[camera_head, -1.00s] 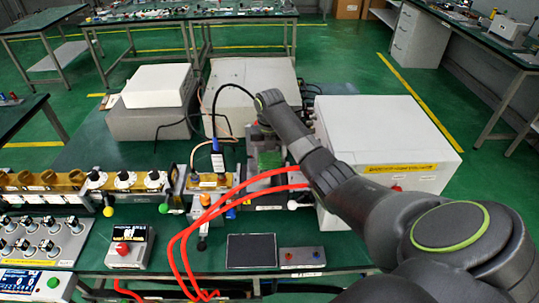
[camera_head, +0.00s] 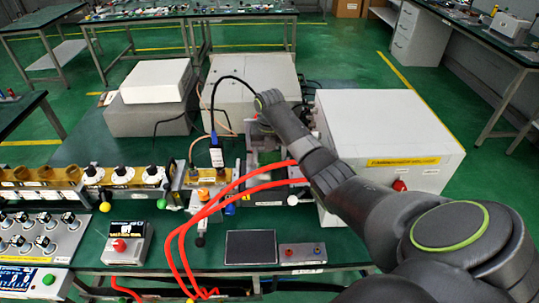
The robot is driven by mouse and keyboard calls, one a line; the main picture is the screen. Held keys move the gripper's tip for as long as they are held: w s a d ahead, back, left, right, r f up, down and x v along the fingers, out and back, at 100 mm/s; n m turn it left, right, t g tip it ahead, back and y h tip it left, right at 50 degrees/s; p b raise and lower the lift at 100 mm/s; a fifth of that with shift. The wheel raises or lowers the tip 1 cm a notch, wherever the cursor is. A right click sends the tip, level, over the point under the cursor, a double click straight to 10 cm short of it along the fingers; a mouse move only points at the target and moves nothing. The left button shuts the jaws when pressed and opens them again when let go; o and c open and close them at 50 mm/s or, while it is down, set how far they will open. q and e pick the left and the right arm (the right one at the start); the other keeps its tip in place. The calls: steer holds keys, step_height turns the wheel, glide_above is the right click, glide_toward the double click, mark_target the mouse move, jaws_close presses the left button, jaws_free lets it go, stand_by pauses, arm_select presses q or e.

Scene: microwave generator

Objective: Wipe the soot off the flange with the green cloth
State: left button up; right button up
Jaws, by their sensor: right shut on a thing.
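My right arm reaches in from the right, and its gripper (camera_head: 262,140) points down behind the waveguide bench, partly hidden by my own wrist. It is shut on the green cloth (camera_head: 269,157), of which only a small patch shows below the fingers. The cloth is at the right end of the brass and metal waveguide line (camera_head: 205,192). The flange is hidden behind the gripper and cloth, so I cannot see any soot or tell whether the cloth touches it. My left gripper is not in view.
Red hoses (camera_head: 240,186) loop in front of the line. A blue-plugged black cable (camera_head: 214,138) rises just left of the gripper. A large white box (camera_head: 380,130) stands close on the right, other white boxes (camera_head: 240,85) behind. A black screen (camera_head: 250,247) lies in front.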

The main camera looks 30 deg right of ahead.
steer(key=shift+f+b, duration=0.35)
steer(key=shift+f, duration=0.45)
steer(key=shift+a, duration=0.1)
